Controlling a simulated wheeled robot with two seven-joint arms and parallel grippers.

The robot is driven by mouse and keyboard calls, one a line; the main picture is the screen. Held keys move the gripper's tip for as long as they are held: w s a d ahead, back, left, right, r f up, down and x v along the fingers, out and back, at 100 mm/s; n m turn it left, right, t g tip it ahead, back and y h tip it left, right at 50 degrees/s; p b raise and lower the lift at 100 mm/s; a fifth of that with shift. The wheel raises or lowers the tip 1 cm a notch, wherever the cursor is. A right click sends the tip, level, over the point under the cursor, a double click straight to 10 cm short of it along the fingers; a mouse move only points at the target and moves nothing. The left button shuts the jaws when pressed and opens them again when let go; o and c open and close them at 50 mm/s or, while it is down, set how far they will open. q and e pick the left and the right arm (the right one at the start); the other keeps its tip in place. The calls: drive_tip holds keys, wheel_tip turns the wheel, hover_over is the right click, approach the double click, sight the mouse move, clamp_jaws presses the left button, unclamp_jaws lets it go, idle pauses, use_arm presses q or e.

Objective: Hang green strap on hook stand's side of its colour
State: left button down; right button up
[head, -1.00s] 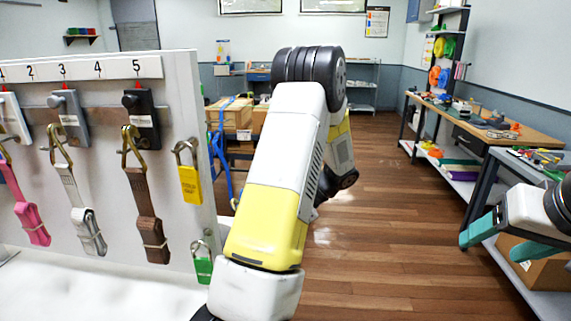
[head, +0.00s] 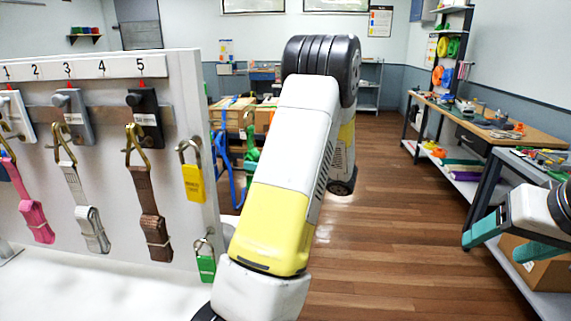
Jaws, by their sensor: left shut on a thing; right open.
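A green strap (head: 251,157) shows as a narrow piece just left of my raised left arm, in front of the wooden crates. My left arm crosses the middle of the view and hides most of its own gripper, which is shut on the green strap. A blue strap (head: 223,165) hangs at the left of the green one, beyond the panel's edge. The hook stand itself cannot be made out clearly there. My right gripper (head: 512,240) is at the right edge, open and empty, with teal fingers apart.
A white panel (head: 185,85) stands at the left, with numbered hooks holding pink, grey and brown straps. A yellow padlock (head: 193,183) and a green padlock (head: 206,267) hang near its edge. A workbench (head: 480,130) runs along the right wall. The wooden floor between is clear.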

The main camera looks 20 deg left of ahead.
use_arm(q)
drive_tip(key=s+a+f, duration=0.2)
drive_tip(key=a, duration=0.5)
drive_tip(key=shift+s+a, duration=0.25)
drive_tip(key=shift+a, duration=0.1)
idle(0.5)
idle(0.6)
drive_tip(key=c, duration=0.9)
unclamp_jaws()
drive_tip(key=shift+c, duration=0.2)
drive_tip(key=shift+d, duration=0.1)
